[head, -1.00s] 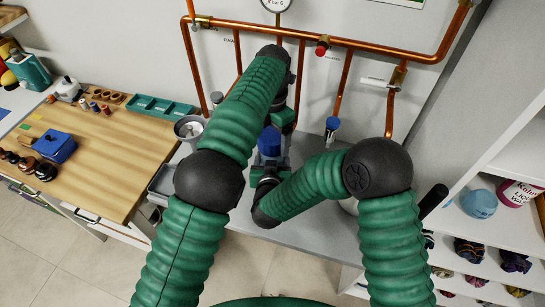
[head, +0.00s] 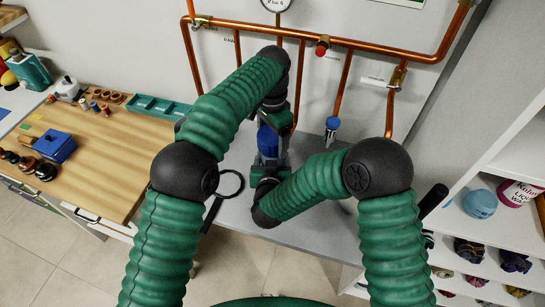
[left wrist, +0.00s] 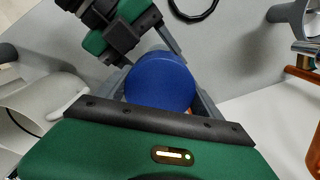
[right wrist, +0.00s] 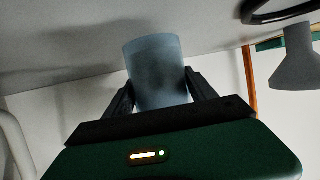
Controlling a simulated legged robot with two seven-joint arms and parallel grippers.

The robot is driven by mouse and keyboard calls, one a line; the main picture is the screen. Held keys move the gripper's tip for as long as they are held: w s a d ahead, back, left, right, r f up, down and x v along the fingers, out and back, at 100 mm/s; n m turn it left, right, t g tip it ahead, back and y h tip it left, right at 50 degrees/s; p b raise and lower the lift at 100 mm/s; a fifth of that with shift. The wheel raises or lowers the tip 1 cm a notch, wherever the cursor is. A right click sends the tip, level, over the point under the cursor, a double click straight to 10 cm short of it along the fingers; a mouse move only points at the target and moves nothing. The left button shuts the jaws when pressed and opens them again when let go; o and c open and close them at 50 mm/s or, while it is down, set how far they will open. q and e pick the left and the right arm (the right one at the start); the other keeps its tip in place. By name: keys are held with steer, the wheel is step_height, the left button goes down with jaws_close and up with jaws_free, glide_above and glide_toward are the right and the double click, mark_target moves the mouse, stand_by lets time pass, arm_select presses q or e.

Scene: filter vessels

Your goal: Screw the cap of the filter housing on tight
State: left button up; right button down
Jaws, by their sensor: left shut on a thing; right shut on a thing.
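The blue cap (head: 267,143) of the filter housing shows between my two grippers in the head view. My left gripper (head: 276,118) reaches down to it from above, and in the left wrist view its fingers are shut on the sides of the round cap (left wrist: 160,82). My right gripper (head: 264,177) comes in lower, and in the right wrist view it is shut on the translucent blue-grey housing (right wrist: 157,68), which stands between its fingers. The joint between cap and housing is hidden, so I cannot tell how tightly they meet.
A black ring with a handle (head: 231,194) lies on the grey bench left of the housing. A blue-topped fitting (head: 332,125) is at the right near the wall. Copper pipes (head: 343,92) run along the wall behind. Open shelves (head: 500,150) stand at the right.

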arm_select(q)
steer(key=m, duration=0.6)
steer(key=shift+w+a+m, duration=0.15)
steer(key=shift+w+m, duration=0.1)
steer(key=shift+m, duration=0.15)
arm_select(e)
steer(key=shift+s, duration=0.1)
arm_select(q)
steer(key=m, duration=0.8)
steer(key=shift+r, duration=0.1)
steer(key=o, duration=1.3)
steer(key=shift+c, duration=0.2)
steer(key=o, duration=0.3)
steer(key=shift+s, duration=0.1)
step_height(320, 180, up, 7)
steer(key=shift+r, duration=0.1)
arm_select(e)
steer(key=shift+c, duration=1.1)
jaws_free()
